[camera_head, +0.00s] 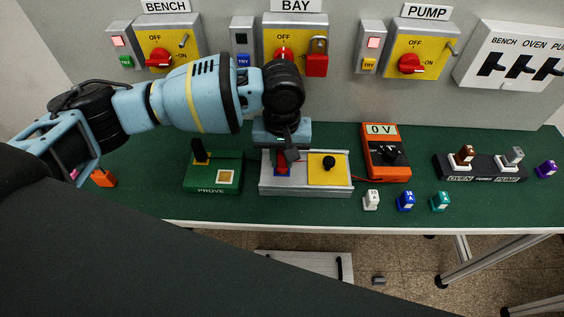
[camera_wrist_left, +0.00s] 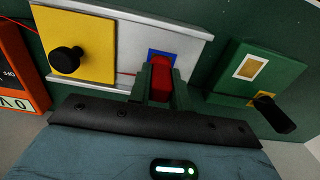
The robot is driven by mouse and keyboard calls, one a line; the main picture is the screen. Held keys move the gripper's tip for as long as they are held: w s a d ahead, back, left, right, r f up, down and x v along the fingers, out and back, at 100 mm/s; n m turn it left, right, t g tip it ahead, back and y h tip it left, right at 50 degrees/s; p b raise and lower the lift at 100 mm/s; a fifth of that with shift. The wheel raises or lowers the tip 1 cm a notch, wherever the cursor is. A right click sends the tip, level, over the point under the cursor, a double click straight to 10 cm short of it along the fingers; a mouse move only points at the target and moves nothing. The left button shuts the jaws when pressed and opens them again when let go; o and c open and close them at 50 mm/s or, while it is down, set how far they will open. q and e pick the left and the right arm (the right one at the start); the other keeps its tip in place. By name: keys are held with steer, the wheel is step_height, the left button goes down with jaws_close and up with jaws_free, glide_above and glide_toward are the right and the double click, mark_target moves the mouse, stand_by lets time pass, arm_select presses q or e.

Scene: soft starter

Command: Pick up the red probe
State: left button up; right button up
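The red probe (camera_head: 283,169) stands on a blue patch of a light grey tray (camera_head: 305,191) with a yellow panel. My left gripper (camera_head: 287,158) points down over it and partly hides it. In the left wrist view the probe (camera_wrist_left: 160,76) lies between the two fingers (camera_wrist_left: 160,90), with the blue patch (camera_wrist_left: 163,53) behind it. The fingers flank it closely, but whether they press on it cannot be told. My right gripper is not in view.
A green PROVE box (camera_head: 213,176) with a black lever stands left of the tray. An orange 0 V meter (camera_head: 385,150) stands to the right. White, blue and teal blocks (camera_head: 406,201) lie by the front edge. BENCH, BAY and PUMP switch panels line the wall.

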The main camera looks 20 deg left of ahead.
arm_select(q)
jaws_close()
steer(key=shift+r, duration=0.15)
